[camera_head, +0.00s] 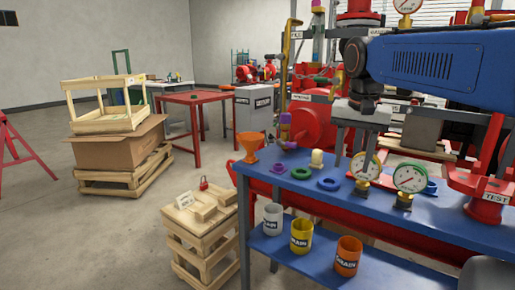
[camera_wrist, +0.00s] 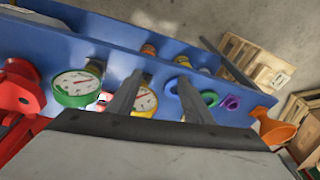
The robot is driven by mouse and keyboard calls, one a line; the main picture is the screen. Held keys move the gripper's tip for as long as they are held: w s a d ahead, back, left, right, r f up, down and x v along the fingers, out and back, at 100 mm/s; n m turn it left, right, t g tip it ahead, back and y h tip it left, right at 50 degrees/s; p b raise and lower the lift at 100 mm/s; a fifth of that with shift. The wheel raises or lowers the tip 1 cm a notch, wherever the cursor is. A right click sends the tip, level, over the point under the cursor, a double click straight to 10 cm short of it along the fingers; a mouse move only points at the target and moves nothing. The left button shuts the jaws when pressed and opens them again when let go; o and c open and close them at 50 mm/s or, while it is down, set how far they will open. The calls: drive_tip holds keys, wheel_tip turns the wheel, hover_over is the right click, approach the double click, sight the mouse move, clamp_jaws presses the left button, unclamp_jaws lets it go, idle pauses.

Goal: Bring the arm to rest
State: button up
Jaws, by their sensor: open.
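My gripper (camera_head: 358,140) hangs at the end of my arm over the blue bench (camera_head: 440,225), pointing down. It also shows in the wrist view (camera_wrist: 160,78), its two fingers apart with nothing between them. My blue arm link reaches in from the right in the head view. A yellow-rimmed gauge (camera_head: 365,166) and a green-rimmed gauge (camera_head: 409,178) stand on the bench near the gripper. In the wrist view the yellow-rimmed gauge (camera_wrist: 146,99) lies beyond the fingers and is partly hidden by one of them. I cannot tell the exact gap to the gauges.
A purple ring (camera_head: 278,168), green ring (camera_head: 301,173), blue ring (camera_head: 329,184) and orange funnel (camera_head: 250,148) are on the bench's left part. A red stand (camera_head: 486,185) is at right. Drain cups (camera_head: 300,236) stand on the lower shelf.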

drive_tip(key=s+d+f+n+t, duration=0.1)
drive_tip(key=s+d+f+n, duration=0.1)
drive_tip(key=s+f, duration=0.9)
drive_tip(key=s+d+f+n+t, duration=0.1)
drive_tip(key=s+d+f+n, duration=0.1)
drive_tip(key=s+f, duration=0.9)
drive_tip(key=shift+s+d+f+n+t, duration=0.25)
drive_tip(key=shift+s+n+t, duration=0.15)
drive_tip(key=shift+s+n, duration=0.25)
